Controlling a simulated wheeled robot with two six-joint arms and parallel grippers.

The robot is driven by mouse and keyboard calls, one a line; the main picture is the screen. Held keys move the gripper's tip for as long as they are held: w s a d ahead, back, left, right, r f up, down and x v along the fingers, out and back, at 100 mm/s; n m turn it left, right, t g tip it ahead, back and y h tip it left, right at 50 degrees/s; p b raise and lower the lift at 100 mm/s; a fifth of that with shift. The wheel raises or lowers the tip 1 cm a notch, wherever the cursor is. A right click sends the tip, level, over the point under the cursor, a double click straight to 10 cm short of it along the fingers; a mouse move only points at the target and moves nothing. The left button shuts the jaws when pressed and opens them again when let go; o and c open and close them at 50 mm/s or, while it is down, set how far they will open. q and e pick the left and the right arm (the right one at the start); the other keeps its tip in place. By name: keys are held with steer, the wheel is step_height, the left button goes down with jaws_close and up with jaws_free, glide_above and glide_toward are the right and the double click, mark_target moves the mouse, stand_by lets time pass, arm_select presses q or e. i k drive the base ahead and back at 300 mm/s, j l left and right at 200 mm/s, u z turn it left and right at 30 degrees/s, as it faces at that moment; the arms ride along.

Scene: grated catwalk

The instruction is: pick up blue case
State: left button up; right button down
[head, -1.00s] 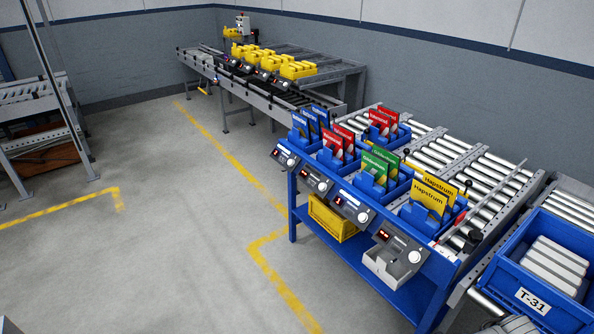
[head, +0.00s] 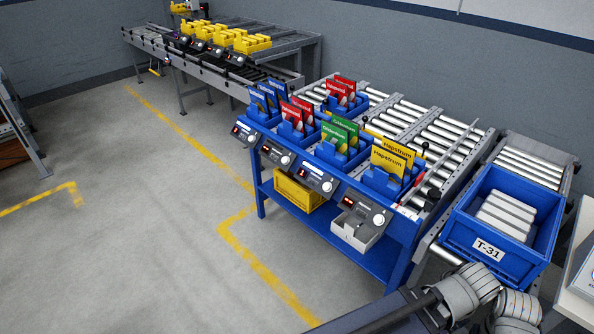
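Blue flat cases (head: 277,91) stand upright in a blue bin (head: 262,116) at the left end of the blue workstation in the head view. They are partly hidden by each other and by the bin. Neither of my grippers can be made out. Grey ribbed parts with a dark bar (head: 465,291) show at the bottom right, far from the blue cases; they look like part of my own arm.
Neighbouring bins hold red (head: 297,108), green (head: 340,133) and yellow cases (head: 393,158). A blue T-31 crate (head: 500,259) with pale packs stands at right. Roller conveyors (head: 430,125) lie behind. Open floor (head: 140,220) is at left.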

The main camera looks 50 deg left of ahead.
mark_target(258, 98)
steer(key=u, duration=1.8)
